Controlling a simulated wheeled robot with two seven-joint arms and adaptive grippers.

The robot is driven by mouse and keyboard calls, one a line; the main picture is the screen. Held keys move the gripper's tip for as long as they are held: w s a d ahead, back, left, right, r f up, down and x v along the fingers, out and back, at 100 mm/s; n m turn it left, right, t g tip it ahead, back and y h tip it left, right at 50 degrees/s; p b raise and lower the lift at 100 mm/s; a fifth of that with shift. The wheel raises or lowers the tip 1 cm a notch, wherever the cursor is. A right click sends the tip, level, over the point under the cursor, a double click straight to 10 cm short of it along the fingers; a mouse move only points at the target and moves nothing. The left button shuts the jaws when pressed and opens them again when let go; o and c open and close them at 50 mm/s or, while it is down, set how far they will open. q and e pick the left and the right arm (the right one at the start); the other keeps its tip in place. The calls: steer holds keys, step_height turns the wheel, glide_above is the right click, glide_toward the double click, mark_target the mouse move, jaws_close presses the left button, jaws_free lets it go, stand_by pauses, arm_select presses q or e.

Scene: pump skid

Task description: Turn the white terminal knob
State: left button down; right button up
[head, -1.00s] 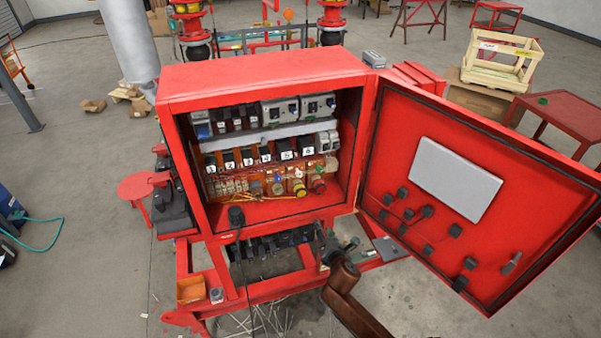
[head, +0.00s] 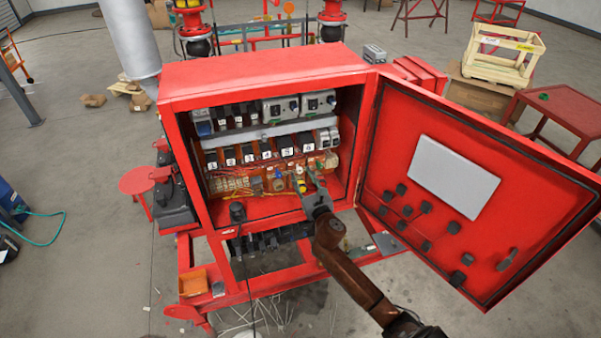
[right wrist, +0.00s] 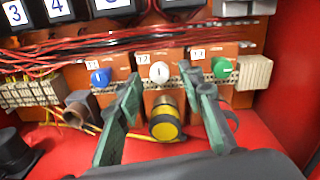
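The white terminal knob (right wrist: 159,72) sits upper middle in the right wrist view, on an orange terminal block, with a dark mark on its face. A blue knob (right wrist: 101,77) is to its left and a green knob (right wrist: 221,67) to its right. My right gripper (right wrist: 167,88) is open, its two green-padded fingers pointing at the terminal row, one on each side of the white knob's column. No contact with the knob shows. In the head view my right gripper (head: 310,184) reaches into the lower right of the open red cabinet (head: 262,73). My left gripper is not in view.
A yellow push button (right wrist: 165,122) sits just below the white knob, between the fingers. Red wires (right wrist: 110,46) run above the knobs, below numbered black relays (right wrist: 52,10). The open cabinet door (head: 400,135) stands on the right.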

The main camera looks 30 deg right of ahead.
mark_target(298, 168)
steer(key=shift+x, duration=1.25)
steer(key=shift+c, duration=0.5)
jaws_close()
